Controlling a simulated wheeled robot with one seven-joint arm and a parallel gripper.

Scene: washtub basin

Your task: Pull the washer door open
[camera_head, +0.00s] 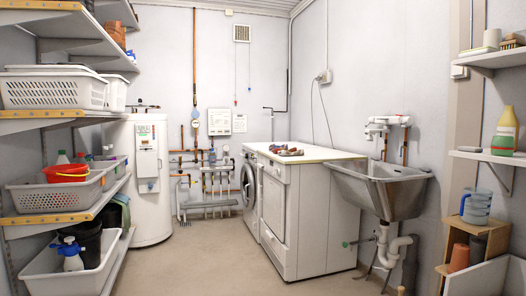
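The washer (250,211) is a white front-loading machine standing against the right wall, beyond another white machine. Its round door (249,186) has dark glass and faces left. I see the door at a steep angle. It looks flush with the front, though the handle is too small to make out. My gripper and arm do not show in this view.
Shelves with baskets (53,90) line the left side. A white boiler tank (150,205) stands at back left. The middle floor (195,262) is clear.

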